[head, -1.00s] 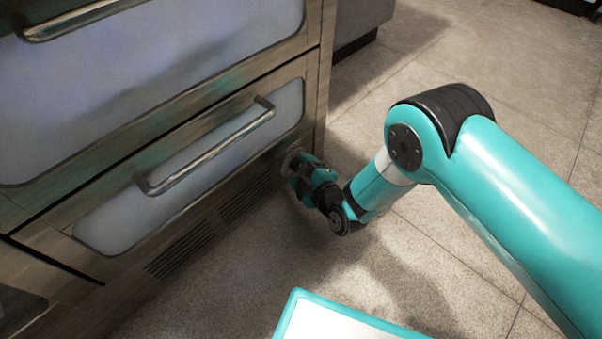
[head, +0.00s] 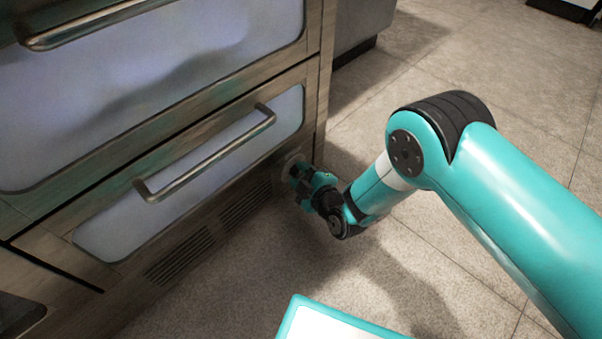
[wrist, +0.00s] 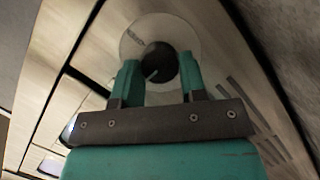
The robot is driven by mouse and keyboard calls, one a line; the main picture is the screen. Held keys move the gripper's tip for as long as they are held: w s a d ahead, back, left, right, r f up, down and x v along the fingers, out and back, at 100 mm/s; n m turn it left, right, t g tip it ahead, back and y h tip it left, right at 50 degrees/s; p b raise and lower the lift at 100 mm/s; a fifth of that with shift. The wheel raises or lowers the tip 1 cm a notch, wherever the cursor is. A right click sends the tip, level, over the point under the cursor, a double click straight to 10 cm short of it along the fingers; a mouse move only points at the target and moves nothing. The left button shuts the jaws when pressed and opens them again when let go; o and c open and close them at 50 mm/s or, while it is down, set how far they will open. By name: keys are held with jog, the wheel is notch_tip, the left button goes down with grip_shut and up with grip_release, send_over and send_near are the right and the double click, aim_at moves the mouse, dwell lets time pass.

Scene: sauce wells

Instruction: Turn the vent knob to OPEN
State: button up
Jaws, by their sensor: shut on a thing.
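The vent knob (wrist: 159,63) is a round black knob with a pale pointer line, set on a light round dial plate (wrist: 130,40). In the wrist view the pointer line slants toward the lower left; the plate's markings are too blurred to read. My gripper (wrist: 158,75) is shut on the knob, with one teal finger on each side of it. In the head view my gripper (head: 299,176) is at the lower right of the cabinet front, and it hides the knob; part of the pale plate (head: 291,161) shows behind it.
Vent slots (head: 180,256) run along the cabinet's bottom left of the knob. A drawer with a bar handle (head: 210,155) sits just above, with another handle (head: 80,22) higher up. Open tiled floor (head: 440,250) lies to the right.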

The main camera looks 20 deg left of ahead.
jog(key=m+p, duration=0.1)
jog(key=m+g+p, duration=0.1)
jog(key=shift+w+d+r+m, duration=0.15)
jog(key=shift+m, duration=0.25)
jog(key=m+g+p, duration=0.2)
jog(key=m, duration=0.1)
jog(key=shift+w+y, duration=0.15)
jog(key=shift+y, duration=0.15)
jog(key=m+g, duration=0.1)
jog(key=m, duration=0.2)
jog(key=shift+w+d+f+m+g+y, duration=0.1)
jog(key=shift+w+f+m+g+y, duration=0.1)
jog(key=shift+m+g+y, duration=0.15)
jog(key=shift+m+g+y+b, duration=0.7)
jog(key=shift+m+b, duration=0.2)
jog(key=shift+m, duration=0.75)
jog(key=o, duration=0.9)
